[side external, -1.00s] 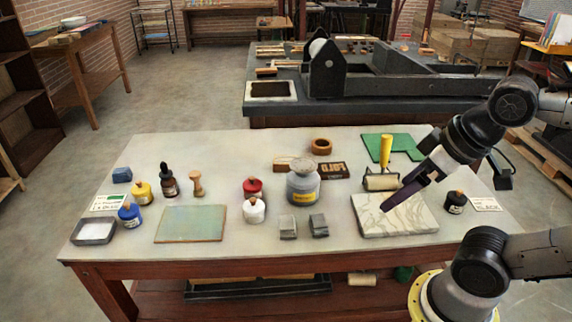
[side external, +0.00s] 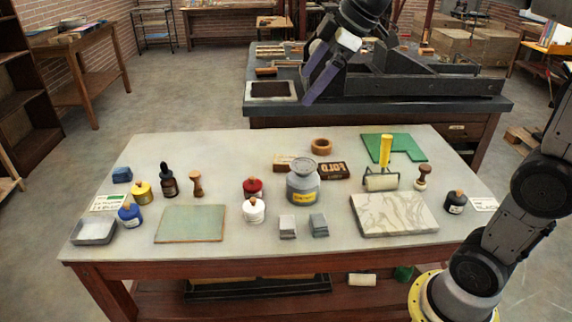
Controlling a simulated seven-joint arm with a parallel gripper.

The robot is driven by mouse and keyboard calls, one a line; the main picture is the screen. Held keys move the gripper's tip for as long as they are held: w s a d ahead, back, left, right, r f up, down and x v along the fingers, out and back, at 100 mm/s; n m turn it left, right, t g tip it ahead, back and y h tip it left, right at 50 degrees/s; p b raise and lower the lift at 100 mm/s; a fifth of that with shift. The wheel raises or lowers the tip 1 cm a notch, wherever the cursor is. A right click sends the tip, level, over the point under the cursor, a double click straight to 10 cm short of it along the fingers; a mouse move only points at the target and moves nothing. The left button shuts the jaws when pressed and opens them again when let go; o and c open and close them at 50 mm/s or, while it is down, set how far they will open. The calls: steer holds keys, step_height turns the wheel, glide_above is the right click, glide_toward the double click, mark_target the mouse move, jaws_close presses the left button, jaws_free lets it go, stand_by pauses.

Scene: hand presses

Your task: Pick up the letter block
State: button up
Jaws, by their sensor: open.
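A dark block with pale letters (side external: 332,169) lies on the pale-topped table, just right of the grey jar and behind it. A plain wooden block (side external: 284,162) lies to its left, partly hidden by the jar. Two small grey blocks (side external: 287,226) (side external: 319,224) stand in front of the jar; I cannot make out any letters on them. My gripper (side external: 309,88) is open and empty, raised well above the table and showing against the rear bench. Its fingers point down and to the left, and its far finger is hard to see.
The grey jar (side external: 303,184) stands close to the lettered block. A wooden ring (side external: 321,146) lies behind it. To the right are a yellow-handled roller (side external: 385,172), a green sheet (side external: 404,148) and a marble slab (side external: 393,214). Small ink bottles and a green-grey plate (side external: 190,224) occupy the left.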

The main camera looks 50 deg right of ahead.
steer(key=w+d+f, duration=0.4)
steer(key=w+d, duration=0.2)
steer(key=w, duration=0.5)
steer(key=m+g+y, duration=0.1)
steer(key=g, duration=0.2)
glide_above(286, 159)
steer(key=s+d, duration=0.1)
steer(key=s, duration=0.1)
steer(key=f, duration=3)
steer(key=shift+w+d, duration=0.15)
steer(key=shift+d, duration=0.05)
steer(key=shift+x, duration=2.85)
steer(key=shift+a, duration=0.1)
steer(key=shift+c, duration=0.3)
steer(key=shift+r, duration=0.1)
steer(key=c, duration=1.3)
